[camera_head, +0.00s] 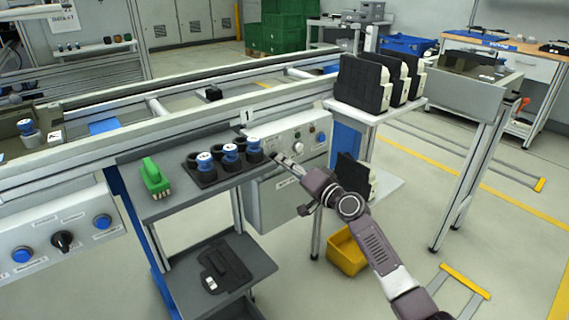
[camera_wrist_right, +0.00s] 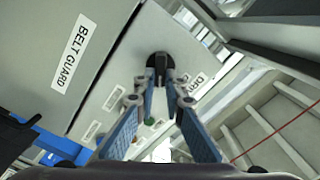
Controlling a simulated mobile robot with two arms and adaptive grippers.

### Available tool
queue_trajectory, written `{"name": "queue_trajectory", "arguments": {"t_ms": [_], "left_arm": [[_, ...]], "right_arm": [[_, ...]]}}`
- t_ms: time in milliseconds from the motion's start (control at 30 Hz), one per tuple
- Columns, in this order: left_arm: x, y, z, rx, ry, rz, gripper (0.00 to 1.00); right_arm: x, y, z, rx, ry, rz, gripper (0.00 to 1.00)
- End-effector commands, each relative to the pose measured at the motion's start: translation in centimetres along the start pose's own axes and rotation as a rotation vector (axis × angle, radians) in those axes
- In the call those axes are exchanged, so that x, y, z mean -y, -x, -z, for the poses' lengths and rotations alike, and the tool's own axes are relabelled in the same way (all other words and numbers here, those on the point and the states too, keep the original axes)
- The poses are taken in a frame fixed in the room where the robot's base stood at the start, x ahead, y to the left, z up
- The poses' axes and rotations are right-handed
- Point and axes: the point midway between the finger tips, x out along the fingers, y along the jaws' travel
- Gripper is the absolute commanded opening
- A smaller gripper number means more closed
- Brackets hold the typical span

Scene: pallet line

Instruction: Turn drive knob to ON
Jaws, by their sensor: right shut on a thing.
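A black rotary knob (camera_wrist_right: 160,66) sits on the pale control panel (camera_wrist_right: 130,75), with its ridge between my right fingertips in the right wrist view. My right gripper (camera_wrist_right: 160,88) is shut on this knob. In the head view my right gripper (camera_head: 278,158) reaches the left part of the grey control box (camera_head: 285,195) under the rail. There the gripper covers the knob. The small panel labels are too blurred to read, so I cannot tell the knob's setting. My left gripper is not in view.
Another panel with a black knob (camera_head: 62,240) is at far left. A rack with black-and-white units (camera_head: 365,85) and a yellow bin (camera_head: 346,252) are to the right.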

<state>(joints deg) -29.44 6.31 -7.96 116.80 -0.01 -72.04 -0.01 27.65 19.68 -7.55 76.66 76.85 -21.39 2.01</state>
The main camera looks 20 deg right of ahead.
Motion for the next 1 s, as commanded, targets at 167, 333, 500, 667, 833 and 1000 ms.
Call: {"name": "queue_trajectory", "arguments": {"t_ms": [167, 333, 500, 667, 833, 1000], "left_arm": [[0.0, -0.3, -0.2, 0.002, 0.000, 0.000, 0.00], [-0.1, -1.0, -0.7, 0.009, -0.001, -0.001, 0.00], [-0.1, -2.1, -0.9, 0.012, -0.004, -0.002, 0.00], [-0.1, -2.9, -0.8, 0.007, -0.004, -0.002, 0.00], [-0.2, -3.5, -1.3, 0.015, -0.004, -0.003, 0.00], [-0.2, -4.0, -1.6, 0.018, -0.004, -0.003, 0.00]], "right_arm": [[-0.2, 0.0, 0.1, -0.003, -0.168, -0.001, 0.00], [-0.3, 0.0, 0.1, -0.002, -0.318, -0.001, 0.00], [-0.4, 0.0, 0.1, -0.003, -0.442, 0.000, 0.00], [-0.6, 0.0, 0.0, -0.002, -0.528, -0.001, 0.00], [-0.7, 0.0, 0.0, -0.003, -0.586, -0.001, 0.00], [-0.7, 0.0, -0.1, -0.004, -0.613, -0.001, 0.00]]}}
